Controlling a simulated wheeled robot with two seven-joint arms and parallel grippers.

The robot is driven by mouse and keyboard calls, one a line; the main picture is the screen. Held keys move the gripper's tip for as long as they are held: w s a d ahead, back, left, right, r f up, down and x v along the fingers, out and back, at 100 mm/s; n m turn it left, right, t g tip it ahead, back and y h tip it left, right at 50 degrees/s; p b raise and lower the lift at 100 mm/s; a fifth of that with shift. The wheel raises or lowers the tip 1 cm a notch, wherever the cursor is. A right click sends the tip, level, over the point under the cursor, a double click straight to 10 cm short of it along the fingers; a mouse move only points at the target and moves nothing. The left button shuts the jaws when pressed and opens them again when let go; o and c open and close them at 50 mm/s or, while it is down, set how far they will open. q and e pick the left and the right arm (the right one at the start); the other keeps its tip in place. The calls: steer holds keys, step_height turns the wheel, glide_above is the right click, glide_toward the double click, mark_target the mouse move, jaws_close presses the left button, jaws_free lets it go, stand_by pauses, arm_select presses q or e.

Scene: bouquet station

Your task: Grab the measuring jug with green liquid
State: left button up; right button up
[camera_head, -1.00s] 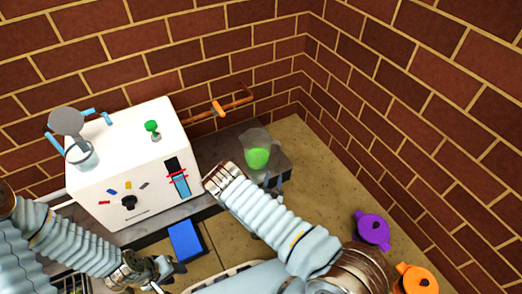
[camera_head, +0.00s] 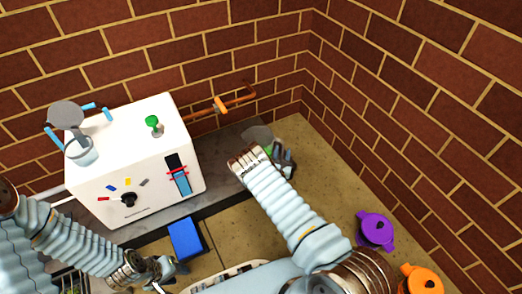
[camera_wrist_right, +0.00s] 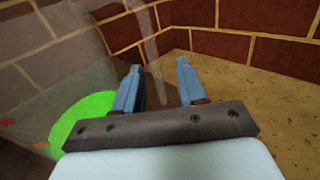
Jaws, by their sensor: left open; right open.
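The measuring jug (camera_head: 257,133) is clear and stands at the back corner of the counter, right of the white machine. In the head view my right arm hides most of it, with a little green showing. In the right wrist view its green liquid (camera_wrist_right: 80,120) shows large at the left, behind the gripper. My right gripper (camera_wrist_right: 157,68) is open and empty, close to the jug; it also shows in the head view (camera_head: 287,150). I cannot tell if it touches the jug. My left gripper (camera_head: 176,268) is open at the lower left, away from the jug.
A white machine (camera_head: 130,165) with a dial and gauge stands at the left. A blue block (camera_head: 186,239) lies in front of it. A purple pot (camera_head: 375,230) and an orange pot (camera_head: 420,280) are at the right. Brick walls close off the back and right.

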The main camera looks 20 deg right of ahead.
jaws_close()
steer(key=shift+r, duration=0.2)
stand_by(0.4)
